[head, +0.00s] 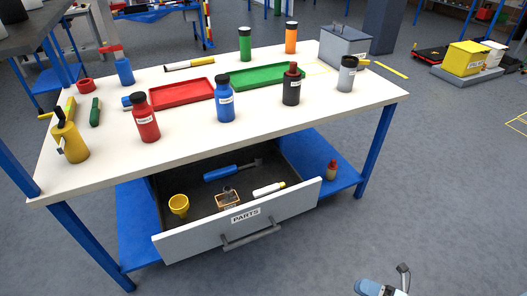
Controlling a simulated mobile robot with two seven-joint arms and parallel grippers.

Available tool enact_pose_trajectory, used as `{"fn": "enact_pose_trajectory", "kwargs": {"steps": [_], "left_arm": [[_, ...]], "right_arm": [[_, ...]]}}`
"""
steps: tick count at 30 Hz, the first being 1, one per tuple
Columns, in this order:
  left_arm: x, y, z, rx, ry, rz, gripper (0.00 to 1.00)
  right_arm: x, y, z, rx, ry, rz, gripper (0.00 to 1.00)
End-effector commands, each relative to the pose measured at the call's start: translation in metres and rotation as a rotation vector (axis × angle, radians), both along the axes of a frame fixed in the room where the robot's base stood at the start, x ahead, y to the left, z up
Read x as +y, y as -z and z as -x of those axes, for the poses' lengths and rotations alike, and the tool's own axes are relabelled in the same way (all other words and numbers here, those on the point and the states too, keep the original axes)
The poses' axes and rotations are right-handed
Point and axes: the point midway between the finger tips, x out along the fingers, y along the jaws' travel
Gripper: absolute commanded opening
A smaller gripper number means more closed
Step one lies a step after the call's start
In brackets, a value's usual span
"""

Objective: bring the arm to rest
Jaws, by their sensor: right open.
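My right gripper (388,284) shows at the bottom edge, right of centre, over the bare grey floor. It is open and holds nothing that I can see; its lower part is cut off by the frame. It is apart from the workbench (270,135) and well to the right of the open drawer (238,232) marked PARTS. My left gripper is not in view.
The drawer juts out below the bench top and holds a yellow cup (179,205), a blue-handled tool (228,172) and other small things. Bottles, trays and a grey toolbox (343,48) stand on the bench.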

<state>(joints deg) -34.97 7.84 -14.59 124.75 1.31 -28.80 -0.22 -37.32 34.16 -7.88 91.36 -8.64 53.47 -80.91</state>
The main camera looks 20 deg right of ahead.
Motion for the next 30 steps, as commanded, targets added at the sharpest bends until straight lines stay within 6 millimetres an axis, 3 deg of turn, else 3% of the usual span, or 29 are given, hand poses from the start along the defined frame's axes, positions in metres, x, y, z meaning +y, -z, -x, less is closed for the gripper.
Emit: {"fn": "enact_pose_trajectory", "kwargs": {"steps": [6,15,23,30], "left_arm": [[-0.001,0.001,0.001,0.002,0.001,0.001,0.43],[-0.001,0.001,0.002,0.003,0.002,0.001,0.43],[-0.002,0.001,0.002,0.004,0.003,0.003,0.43],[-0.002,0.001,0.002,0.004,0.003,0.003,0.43]], "right_arm": [[0.02,-0.008,-0.029,0.258,0.065,-0.152,0.41],[0.048,-0.022,-0.056,0.62,0.204,-0.411,0.41],[0.07,-0.036,-0.066,0.908,0.357,-0.653,0.41],[0.088,-0.053,-0.063,1.146,0.529,-0.886,0.41]]}}
